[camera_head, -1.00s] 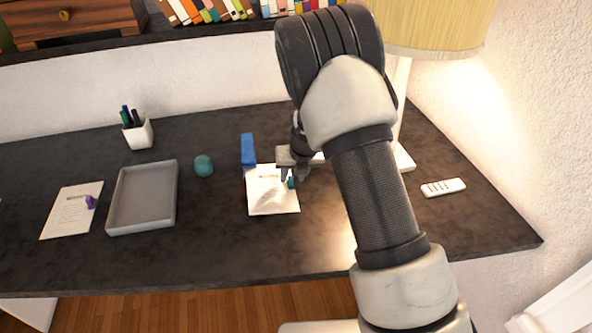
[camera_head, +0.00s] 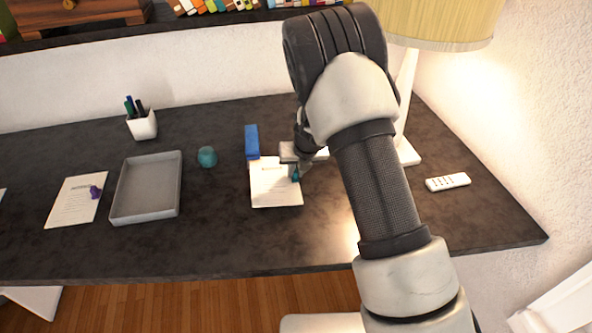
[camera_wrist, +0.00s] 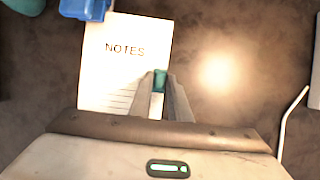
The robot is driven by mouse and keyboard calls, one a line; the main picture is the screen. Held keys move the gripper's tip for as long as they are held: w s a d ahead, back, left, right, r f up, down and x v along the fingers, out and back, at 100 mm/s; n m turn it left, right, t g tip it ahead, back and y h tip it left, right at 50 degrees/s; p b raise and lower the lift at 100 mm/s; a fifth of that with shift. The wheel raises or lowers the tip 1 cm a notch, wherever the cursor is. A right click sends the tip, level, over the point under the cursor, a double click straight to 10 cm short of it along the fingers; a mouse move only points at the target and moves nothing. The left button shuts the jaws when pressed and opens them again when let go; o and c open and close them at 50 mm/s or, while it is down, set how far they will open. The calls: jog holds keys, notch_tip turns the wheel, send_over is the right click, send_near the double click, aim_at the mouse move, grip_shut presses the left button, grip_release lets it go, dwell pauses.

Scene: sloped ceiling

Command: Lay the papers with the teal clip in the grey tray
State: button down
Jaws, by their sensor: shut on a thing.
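The papers with the teal clip (camera_head: 270,190) lie on the dark desk in the head view, and in the wrist view the sheet (camera_wrist: 122,60) reads "NOTES". The teal clip (camera_wrist: 159,80) sits at the papers' right edge. My gripper (camera_head: 297,174) is shut on the teal clip; the wrist view shows its two fingers (camera_wrist: 160,90) on either side of the clip. Whether the papers are lifted off the desk I cannot tell. The grey tray (camera_head: 120,215) stands empty to the left, well apart from my gripper.
A blue object (camera_head: 251,141) touches or nearly touches the papers' top edge. A teal round object (camera_head: 207,157) stands between tray and papers. Papers with a purple clip (camera_head: 72,208) lie left of the tray. A pen cup (camera_head: 142,127), lamp (camera_head: 408,100) and remote (camera_head: 448,182) stand around.

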aim_at(297, 192)
jog(key=shift+s+d+b, duration=0.25)
jog(key=shift+s+b, duration=0.45)
jog(key=shift+s, duration=0.95)
jog(key=shift+s+d+b, duration=0.2)
jog(key=shift+s+b, duration=0.45)
jog(key=shift+s, duration=1)
jog(key=c, duration=1.6)
grip_release()
